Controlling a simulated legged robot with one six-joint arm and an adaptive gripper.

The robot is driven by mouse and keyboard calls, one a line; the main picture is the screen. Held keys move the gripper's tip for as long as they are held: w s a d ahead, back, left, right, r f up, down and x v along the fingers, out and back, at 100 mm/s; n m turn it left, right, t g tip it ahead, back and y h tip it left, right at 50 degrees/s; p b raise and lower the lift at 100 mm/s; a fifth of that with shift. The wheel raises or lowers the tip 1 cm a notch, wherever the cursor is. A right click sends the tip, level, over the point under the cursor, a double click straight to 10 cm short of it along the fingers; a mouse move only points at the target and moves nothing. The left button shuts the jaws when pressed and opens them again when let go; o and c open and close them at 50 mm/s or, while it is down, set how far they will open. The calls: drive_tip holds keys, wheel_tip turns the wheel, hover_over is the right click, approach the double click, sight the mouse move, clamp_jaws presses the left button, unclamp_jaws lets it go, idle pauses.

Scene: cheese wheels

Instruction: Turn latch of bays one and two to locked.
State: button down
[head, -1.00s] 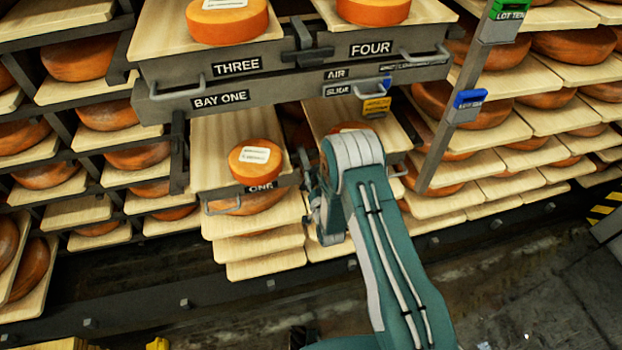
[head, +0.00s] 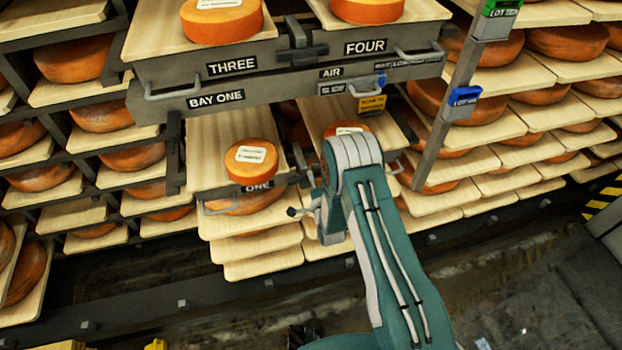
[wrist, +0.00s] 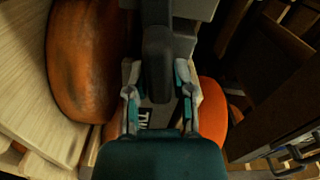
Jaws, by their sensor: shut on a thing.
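In the wrist view my gripper (wrist: 157,76) has its two fingers on either side of a dark latch handle (wrist: 158,48), and the handle runs upright between them. A partly covered label (wrist: 144,119) starting with "TW" shows below the handle. In the head view my gripper is mostly hidden behind my own arm, beside the drawer front labelled ONE (head: 258,186). A dark upright latch piece (head: 300,160) shows just right of that label. The label for two is hidden there. The upper latch (head: 297,38) sits between THREE and FOUR.
A grey beam labelled BAY ONE (head: 216,99) crosses above the lower drawers. An orange cheese wheel (head: 251,161) lies on board ONE. A slanted grey post (head: 447,125) with coloured tags stands to the right. Open floor (head: 490,280) lies in front.

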drive_tip(key=shift+d+f+m, duration=0.15)
drive_tip(key=shift+f+m, duration=0.15)
drive_tip(key=shift+m, duration=0.9)
drive_tip(key=shift+f, duration=0.1)
drive_tip(key=c, duration=0.6)
unclamp_jaws()
drive_tip(key=shift+d+f, duration=0.1)
drive_tip(key=shift+o, duration=0.2)
drive_tip(key=v, duration=1.1)
drive_tip(key=shift+s, duration=0.4)
